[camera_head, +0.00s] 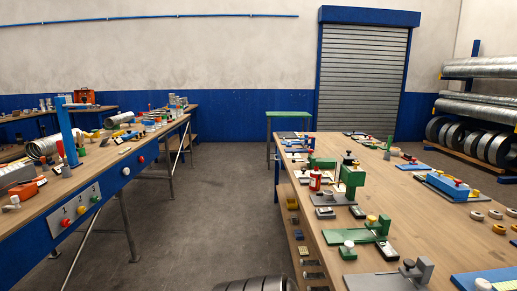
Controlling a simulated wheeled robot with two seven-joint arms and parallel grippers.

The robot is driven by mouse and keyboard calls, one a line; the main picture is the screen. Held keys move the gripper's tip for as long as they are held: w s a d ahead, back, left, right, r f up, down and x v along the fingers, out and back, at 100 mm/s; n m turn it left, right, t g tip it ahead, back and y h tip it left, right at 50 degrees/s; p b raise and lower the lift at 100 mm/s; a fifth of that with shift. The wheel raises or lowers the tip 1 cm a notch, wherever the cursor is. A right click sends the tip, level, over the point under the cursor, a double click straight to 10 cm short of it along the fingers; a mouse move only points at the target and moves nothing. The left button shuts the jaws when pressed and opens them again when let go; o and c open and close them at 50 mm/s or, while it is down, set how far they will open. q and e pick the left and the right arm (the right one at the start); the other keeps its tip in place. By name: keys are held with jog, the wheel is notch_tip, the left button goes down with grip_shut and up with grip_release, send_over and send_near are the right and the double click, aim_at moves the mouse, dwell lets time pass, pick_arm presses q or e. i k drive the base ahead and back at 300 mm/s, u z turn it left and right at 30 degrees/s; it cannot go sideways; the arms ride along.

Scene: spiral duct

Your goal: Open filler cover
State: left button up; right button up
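I cannot tell for sure which part is the filler cover at this size. On the right workbench (452,213) stands a green upright device (351,178) with a dark knob on top. A small red bottle-like item (315,180) stands to its left. A low green fixture (370,236) with a yellow knob and a white knob lies nearer. Neither of my grippers shows in this view.
A left workbench (100,173) carries tools, ducts and a blue post. A concrete aisle (220,205) runs clear between the benches. A small green table (289,114) and a roller shutter (361,75) are at the back. Racked metal ducts (482,108) stand at the right.

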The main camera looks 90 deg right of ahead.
aim_at(347, 157)
jog(key=z, duration=1.3)
jog(key=i, duration=2.35)
jog(key=z, duration=3.9)
jog(key=i, duration=0.75)
jog(key=u, duration=0.05)
